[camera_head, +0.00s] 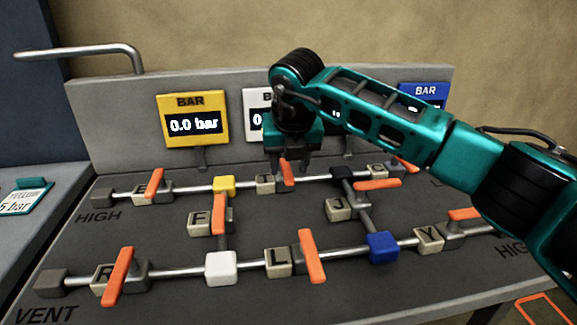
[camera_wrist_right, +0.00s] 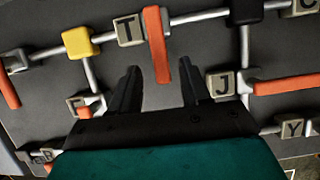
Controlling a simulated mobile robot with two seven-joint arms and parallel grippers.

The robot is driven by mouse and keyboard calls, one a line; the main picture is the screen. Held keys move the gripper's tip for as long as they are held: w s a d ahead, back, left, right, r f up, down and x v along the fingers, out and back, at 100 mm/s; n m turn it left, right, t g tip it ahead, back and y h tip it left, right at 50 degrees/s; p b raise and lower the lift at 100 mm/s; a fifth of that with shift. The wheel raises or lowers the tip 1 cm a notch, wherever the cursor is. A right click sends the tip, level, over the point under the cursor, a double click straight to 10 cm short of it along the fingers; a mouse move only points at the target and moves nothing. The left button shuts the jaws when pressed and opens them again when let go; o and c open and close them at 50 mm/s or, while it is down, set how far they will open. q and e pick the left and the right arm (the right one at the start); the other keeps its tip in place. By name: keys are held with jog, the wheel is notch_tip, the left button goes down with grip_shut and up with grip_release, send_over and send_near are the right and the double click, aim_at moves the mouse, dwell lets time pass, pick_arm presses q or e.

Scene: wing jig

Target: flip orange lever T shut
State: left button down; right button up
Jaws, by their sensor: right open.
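The orange lever T (camera_wrist_right: 156,40) stands across its pipe, beside the block labelled T (camera_wrist_right: 127,29). In the head view the lever (camera_head: 287,173) shows just below my right gripper (camera_head: 293,165), on the upper pipe run. My right gripper is open and pointed at the panel. In the wrist view its two dark fingers (camera_wrist_right: 159,66) are on either side of the lever's free end, with a gap visible on each side. I cannot tell how far above the lever they are. My left gripper is not in view.
A yellow block (camera_head: 224,186) and a dark block (camera_head: 342,173) flank the T valve. Orange levers J (camera_head: 377,184), F (camera_head: 220,213) and L (camera_head: 312,256) are nearby. A yellow gauge (camera_head: 192,119) reads 0.0 bar. My arm partly hides the white gauge (camera_head: 256,114).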

jog(key=a+v, duration=0.1)
jog(key=v, duration=1)
jog(key=shift+d, duration=0.5)
jog(key=shift+s, duration=0.15)
